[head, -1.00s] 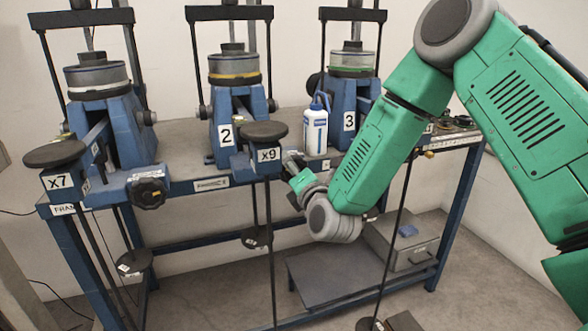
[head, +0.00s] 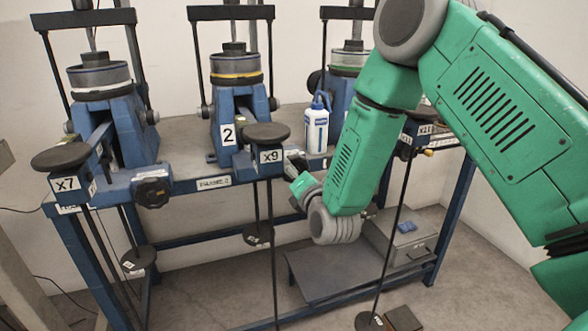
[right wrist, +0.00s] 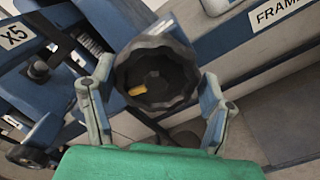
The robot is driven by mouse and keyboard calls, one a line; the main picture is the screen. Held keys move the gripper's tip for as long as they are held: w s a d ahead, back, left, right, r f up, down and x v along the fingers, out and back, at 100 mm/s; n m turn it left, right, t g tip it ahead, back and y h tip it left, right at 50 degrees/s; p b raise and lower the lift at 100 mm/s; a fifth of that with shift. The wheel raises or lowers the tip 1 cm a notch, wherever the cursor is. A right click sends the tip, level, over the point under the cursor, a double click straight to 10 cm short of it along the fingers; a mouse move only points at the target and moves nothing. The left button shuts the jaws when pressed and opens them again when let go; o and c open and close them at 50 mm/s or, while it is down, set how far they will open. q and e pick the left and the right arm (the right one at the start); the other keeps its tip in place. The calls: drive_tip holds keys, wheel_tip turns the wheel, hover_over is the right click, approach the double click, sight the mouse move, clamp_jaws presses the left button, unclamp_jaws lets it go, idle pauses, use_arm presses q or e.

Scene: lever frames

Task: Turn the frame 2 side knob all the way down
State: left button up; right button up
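Frame 2 is a blue stand with a "2" plate (head: 228,134) and a round drum (head: 234,66) on top. In the right wrist view a black lobed knob (right wrist: 150,72) with a yellow mark sits between the two fingers of my right gripper (right wrist: 156,80). The fingers are apart, one on each side; I cannot tell whether they touch it. My left gripper is out of view.
Another black knob (head: 152,190) is on the front edge near the "x7" lever (head: 64,184). A white and blue bottle (head: 316,128) stands on the bench right of frame 2. Weights hang on rods below. A grey box (head: 402,246) is on the lower shelf.

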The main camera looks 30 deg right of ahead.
drive_tip(key=shift+s+r, duration=0.1)
drive_tip(key=shift+s, duration=0.05)
drive_tip(key=shift+p+v, duration=0.7)
drive_tip(key=shift+v, duration=2.1)
drive_tip(key=s+a+f+m+g+y, duration=0.2)
drive_tip(key=s+a+f+m+g, duration=0.25)
drive_tip(key=f, duration=0.45)
drive_tip(key=s+a+f+m+g+y, duration=0.1)
drive_tip(key=s+f+m+g, duration=0.2)
drive_tip(key=s+f+m, duration=0.55)
drive_tip(key=s+a+f+m+g, duration=0.1)
drive_tip(key=s+f+m+g, duration=0.3)
drive_tip(key=s, duration=0.6)
drive_tip(key=s+a+f+m+g+y, duration=0.1)
drive_tip(key=s+f+m+g, duration=0.4)
drive_tip(key=s, duration=0.5)
wheel_tip(320, 180, down, 2)
drive_tip(key=shift+s+a+f+m, duration=0.15)
drive_tip(key=shift+s+m, duration=0.1)
drive_tip(key=shift+m, duration=0.25)
